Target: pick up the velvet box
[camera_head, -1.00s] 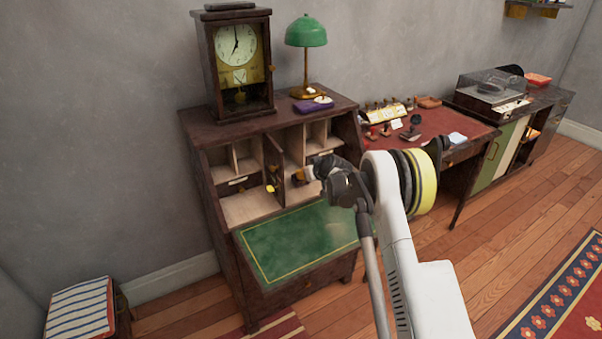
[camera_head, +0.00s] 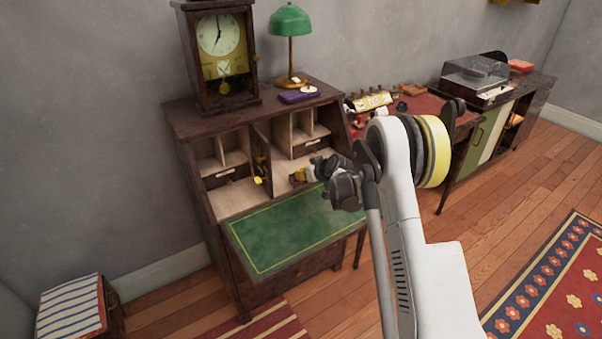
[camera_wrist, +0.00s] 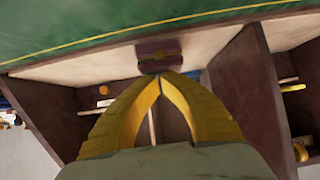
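A small dark red box, which looks like the velvet box (camera_wrist: 160,52), lies on the pale wooden floor of the desk's open compartment in the wrist view. It is close to the green writing surface. My gripper (camera_wrist: 162,75) has yellow fingers that meet at their tips, with a gap only lower down between them. The tips overlap the box's near edge in the picture; I cannot tell if they touch it. Nothing shows between the fingers.
The dark wooden desk (camera_head: 190,118) has dividers and a small upright door with a brass knob (camera_head: 258,180). Its green writing flap (camera_head: 290,232) is folded down. A clock (camera_head: 220,55), a green lamp (camera_head: 290,22) and a purple item (camera_head: 292,97) stand on top.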

